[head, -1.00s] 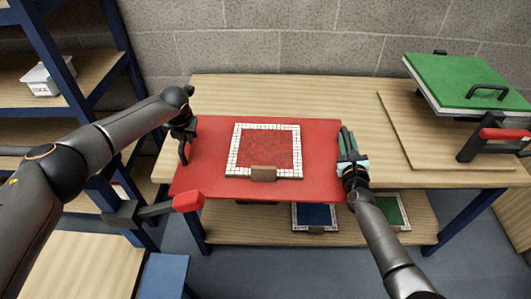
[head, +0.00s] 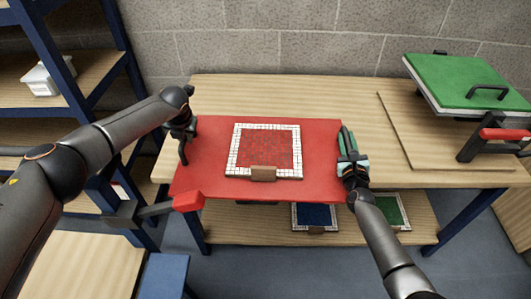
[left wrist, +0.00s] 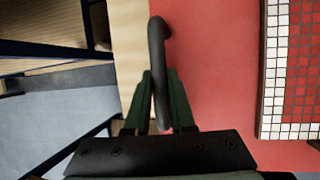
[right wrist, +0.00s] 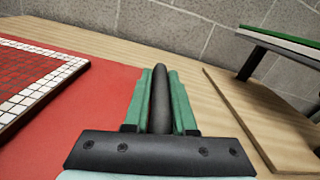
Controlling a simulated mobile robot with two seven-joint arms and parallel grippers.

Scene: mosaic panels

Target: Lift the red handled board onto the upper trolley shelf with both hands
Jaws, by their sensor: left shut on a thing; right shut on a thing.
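The red board (head: 210,145) lies flat at the table, its front edge at or just past the table's front edge; I cannot tell whether it touches the top. A red and white mosaic panel (head: 265,148) with a brown tab sits on it. My left gripper (head: 184,133) is shut on the black handle (left wrist: 158,50) at the board's left end. My right gripper (head: 349,150) is shut on the dark handle (right wrist: 160,90) at the right end. The trolley with a wooden top (head: 85,262) stands at the lower left.
A blue shelf rack with a white bin (head: 40,80) stands at the left. A red-ended lever (head: 188,201) is in front of the board's left corner. A green-topped press (head: 470,80) stands at the right. Blue (head: 315,216) and green panels lie on the lower shelf.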

